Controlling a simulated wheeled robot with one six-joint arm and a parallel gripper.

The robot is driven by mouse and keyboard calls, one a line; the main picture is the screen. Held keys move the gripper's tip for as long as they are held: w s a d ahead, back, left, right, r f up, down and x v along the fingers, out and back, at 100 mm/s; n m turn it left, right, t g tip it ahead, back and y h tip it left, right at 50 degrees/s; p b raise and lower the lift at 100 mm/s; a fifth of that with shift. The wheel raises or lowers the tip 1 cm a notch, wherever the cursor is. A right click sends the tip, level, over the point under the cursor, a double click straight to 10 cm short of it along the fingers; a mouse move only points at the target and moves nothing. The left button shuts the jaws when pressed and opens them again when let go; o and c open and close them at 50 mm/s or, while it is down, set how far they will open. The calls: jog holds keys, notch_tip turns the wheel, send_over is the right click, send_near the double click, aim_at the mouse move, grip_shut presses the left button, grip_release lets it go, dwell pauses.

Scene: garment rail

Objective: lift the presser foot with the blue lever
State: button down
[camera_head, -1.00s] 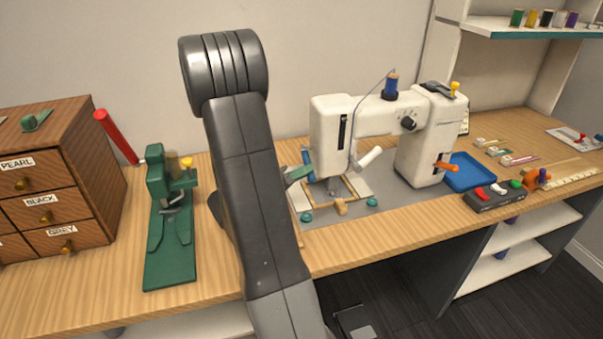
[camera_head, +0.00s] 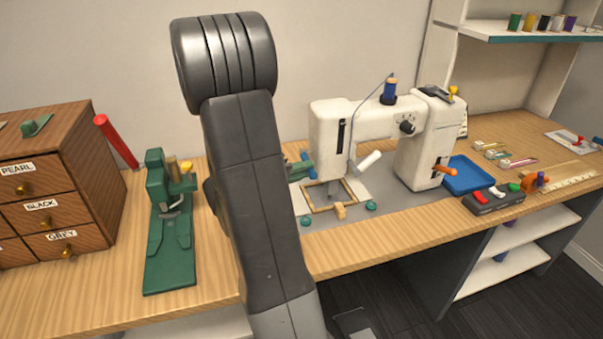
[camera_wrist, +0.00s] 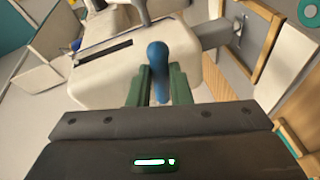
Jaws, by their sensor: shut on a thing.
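The white sewing machine (camera_head: 327,135) stands on the grey mat at the middle of the bench. The blue lever (camera_head: 308,158) is on the left side of its head, tilted, and partly hidden by my arm. In the wrist view the lever (camera_wrist: 157,62) stands between the green fingers of my gripper (camera_wrist: 160,84), which are shut on it. In the head view a little of my gripper (camera_head: 298,171) shows beside the machine head. Under the head is a wooden frame (camera_head: 310,209). The presser foot is too small to make out clearly.
A green device (camera_head: 168,270) and a wooden drawer cabinet (camera_head: 105,190) stand on the left. A blue tray (camera_head: 468,174) and a dark box with coloured buttons (camera_head: 490,203) are right of the machine. The bench front (camera_head: 395,232) is clear.

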notch_tip(320, 180, up, 3)
jog(key=n+p, duration=0.1)
jog(key=n+g+p, duration=0.1)
jog(key=n+p, duration=0.1)
jog(key=shift+w+a+r+n+g, duration=0.1)
jog(key=shift+w+n+g, duration=0.05)
jog(key=shift+n+g, duration=0.15)
jog(key=shift+w+r+n+g+y+p, duration=0.3)
jog(key=shift+r+n+g+p, duration=0.25)
jog(key=shift+n+p, duration=0.4)
jog(key=shift+w+a+r+n+g+p, duration=0.15)
jog(key=shift+w+r+n+g+p, duration=0.15)
jog(key=shift+n+p, duration=0.5)
jog(key=c, duration=1.3)
grip_release()
jog(key=v, duration=1.4)
jog(key=shift+w+f+b, duration=0.1)
jog(key=shift+f+b, duration=0.05)
jog(key=shift+b, duration=0.15)
